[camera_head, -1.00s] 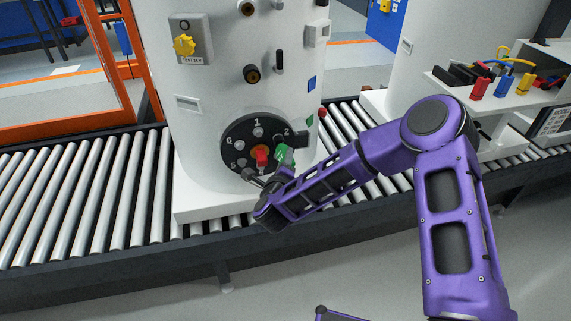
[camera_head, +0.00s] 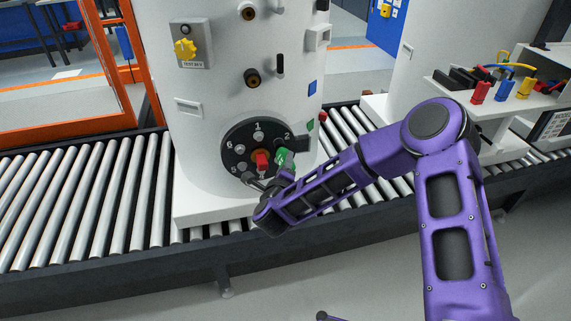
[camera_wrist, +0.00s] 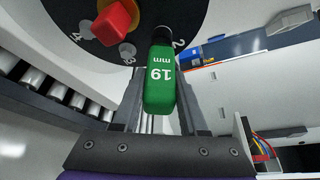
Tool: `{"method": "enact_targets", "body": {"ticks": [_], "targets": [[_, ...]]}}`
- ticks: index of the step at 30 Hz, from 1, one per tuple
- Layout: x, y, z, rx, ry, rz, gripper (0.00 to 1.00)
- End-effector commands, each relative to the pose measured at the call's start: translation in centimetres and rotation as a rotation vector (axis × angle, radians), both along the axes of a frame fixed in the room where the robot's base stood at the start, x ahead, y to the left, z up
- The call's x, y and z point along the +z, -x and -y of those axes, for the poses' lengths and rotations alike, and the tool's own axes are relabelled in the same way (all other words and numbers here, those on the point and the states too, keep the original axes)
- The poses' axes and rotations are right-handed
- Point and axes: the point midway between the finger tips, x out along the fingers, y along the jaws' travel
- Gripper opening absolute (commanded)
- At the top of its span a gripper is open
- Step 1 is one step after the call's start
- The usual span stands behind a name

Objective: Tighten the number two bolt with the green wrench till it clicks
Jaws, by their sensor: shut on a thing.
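The number two bolt itself is hidden behind that head. A red block (camera_head: 262,160) sits at the plate's middle, close to the left of the wrench; it also shows in the wrist view (camera_wrist: 115,20). My fingertips are hard to make out in the head view.
The white tank (camera_head: 240,95) stands on a roller conveyor (camera_head: 90,200). A dark block (camera_head: 303,141) juts out at the plate's right edge. A shelf (camera_head: 500,100) with coloured plugs stands at right. The floor in front is clear.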

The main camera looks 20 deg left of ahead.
Motion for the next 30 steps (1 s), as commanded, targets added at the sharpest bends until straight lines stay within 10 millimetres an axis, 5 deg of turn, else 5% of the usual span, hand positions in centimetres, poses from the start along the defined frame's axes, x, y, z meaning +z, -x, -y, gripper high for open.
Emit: {"method": "enact_targets", "body": {"ticks": [8, 24, 30], "targets": [[0.15, -0.27, -0.07, -0.001, -0.034, -0.019, 0.00], [-0.40, -0.76, 0.42, -0.005, -0.906, -0.550, 0.00], [0.06, 0.14, 0.58, 0.000, -0.877, -0.537, 0.00]]}}
